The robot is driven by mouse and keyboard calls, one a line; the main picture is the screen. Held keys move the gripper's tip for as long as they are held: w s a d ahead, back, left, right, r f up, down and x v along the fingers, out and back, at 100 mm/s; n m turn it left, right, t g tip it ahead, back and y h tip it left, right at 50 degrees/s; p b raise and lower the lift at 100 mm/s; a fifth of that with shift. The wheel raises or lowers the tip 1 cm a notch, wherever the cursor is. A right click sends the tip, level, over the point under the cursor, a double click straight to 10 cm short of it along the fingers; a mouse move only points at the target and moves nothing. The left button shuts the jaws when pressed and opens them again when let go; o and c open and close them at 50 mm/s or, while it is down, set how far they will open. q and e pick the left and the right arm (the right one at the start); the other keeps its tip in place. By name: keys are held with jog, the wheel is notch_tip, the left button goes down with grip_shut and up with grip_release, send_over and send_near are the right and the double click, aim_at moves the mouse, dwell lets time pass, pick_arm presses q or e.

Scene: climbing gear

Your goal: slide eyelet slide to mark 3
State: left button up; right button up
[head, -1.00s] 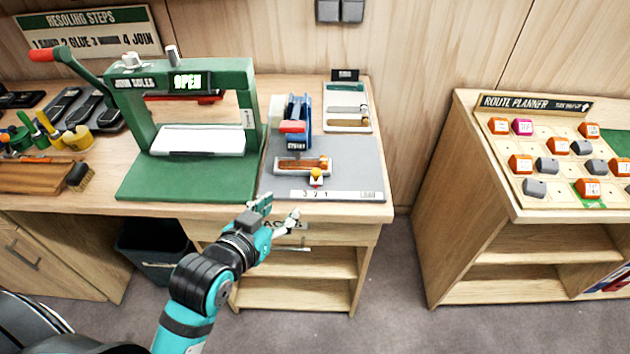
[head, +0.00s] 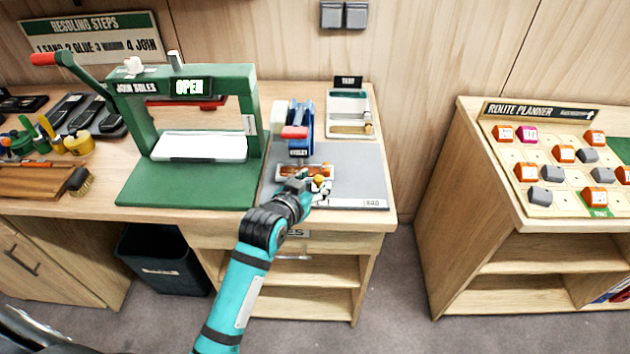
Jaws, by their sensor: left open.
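The eyelet slide's orange knob (head: 319,181) shows at the right end of a brown-orange rail (head: 292,170) on the grey bench mat. A pale scale strip (head: 350,202) runs along the mat's front edge, with LOAD at its right end. The strip's numbered marks are hidden behind my left gripper (head: 315,187). That gripper is open, with its fingers at the knob. I cannot tell whether they touch it. The slide's pointer is also hidden. My right gripper is not in view.
A blue eyelet press (head: 301,130) stands just behind the rail. A large green sole press (head: 200,188) marked OPEN is on the left. A small tray (head: 366,104) lies at the back right. The mat's right part is clear. The route planner board (head: 552,207) stands apart on the right.

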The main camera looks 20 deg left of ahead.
pick_arm(q)
jog(key=shift+w+d+f, duration=0.1)
jog(key=shift+w+f, duration=0.15)
jog(key=shift+w, duration=0.35)
grip_shut()
